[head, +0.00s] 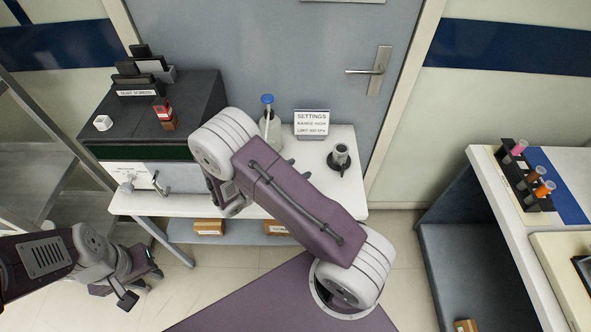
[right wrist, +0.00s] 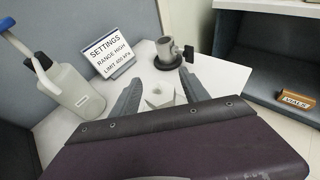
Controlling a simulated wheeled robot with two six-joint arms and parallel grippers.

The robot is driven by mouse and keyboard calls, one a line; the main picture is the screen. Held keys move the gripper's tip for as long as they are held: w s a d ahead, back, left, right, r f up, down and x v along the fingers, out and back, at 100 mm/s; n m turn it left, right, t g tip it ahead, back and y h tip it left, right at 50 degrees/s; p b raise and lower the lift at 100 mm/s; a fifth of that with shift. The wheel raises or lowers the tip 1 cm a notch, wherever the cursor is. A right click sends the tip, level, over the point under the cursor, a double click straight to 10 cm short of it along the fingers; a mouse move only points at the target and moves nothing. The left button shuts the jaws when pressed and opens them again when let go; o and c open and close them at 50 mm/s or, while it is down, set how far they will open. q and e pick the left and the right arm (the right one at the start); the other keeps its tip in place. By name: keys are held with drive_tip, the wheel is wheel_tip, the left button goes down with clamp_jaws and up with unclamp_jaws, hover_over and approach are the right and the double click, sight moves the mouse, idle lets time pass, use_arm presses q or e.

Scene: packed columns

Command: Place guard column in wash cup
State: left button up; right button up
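My right gripper (right wrist: 160,80) is open over the white table, and a pale hexagonal piece (right wrist: 159,96) lies on the tabletop between its fingers, apparently untouched. My arm hides most of that gripper in the head view. A grey metal cylinder (head: 341,153) stands upright in a black round base at the table's right; it also shows beyond the fingers in the right wrist view (right wrist: 166,48). I cannot tell for certain which things are the guard column and the wash cup. My left gripper (head: 141,286) hangs open and empty low at the left, away from the table.
A blue-topped bottle (head: 268,122) and a settings sign (head: 311,124) stand at the table's back. A rack of tubes (head: 527,176) stands on the right bench.

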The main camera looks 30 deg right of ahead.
drive_tip(key=v, duration=1.2)
drive_tip(key=s+m+g+y, duration=0.1)
drive_tip(key=s+m+y, duration=0.3)
drive_tip(key=m, duration=0.6)
drive_tip(key=s+m+y, duration=0.5)
drive_tip(key=m+y, duration=0.4)
drive_tip(key=m, duration=0.2)
drive_tip(key=shift+s+d+g, duration=0.2)
drive_tip(key=shift+d+g, duration=0.2)
drive_tip(key=shift+d, duration=0.05)
drive_tip(key=shift+r, duration=0.1)
